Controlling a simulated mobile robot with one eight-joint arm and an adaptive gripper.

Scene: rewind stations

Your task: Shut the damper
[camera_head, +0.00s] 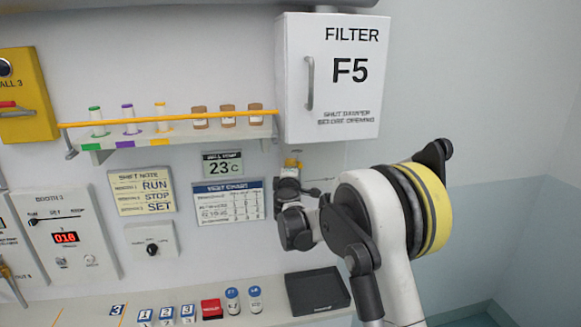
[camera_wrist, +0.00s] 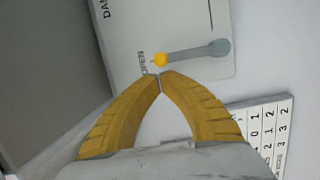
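The damper plate (camera_wrist: 190,20) shows in the wrist view, white with lettering beginning "DA". Its grey lever (camera_wrist: 205,50) ends in a yellow knob (camera_wrist: 161,60), which lies beside the word OPEN. My gripper (camera_wrist: 160,77) has its two yellow fingers brought together at the tips. The tips are just short of the knob in the picture; nothing shows between them, and I cannot tell whether they touch it. In the head view my gripper (camera_head: 292,163) is below the filter box (camera_head: 330,118), partly hidden by my wrist. The damper lever cannot be made out there.
A test chart (camera_head: 228,203) is on the wall left of my gripper. Below, a counter (camera_head: 265,315) holds a black tray (camera_head: 317,291), bottles and numbered blocks. The wall at right is bare.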

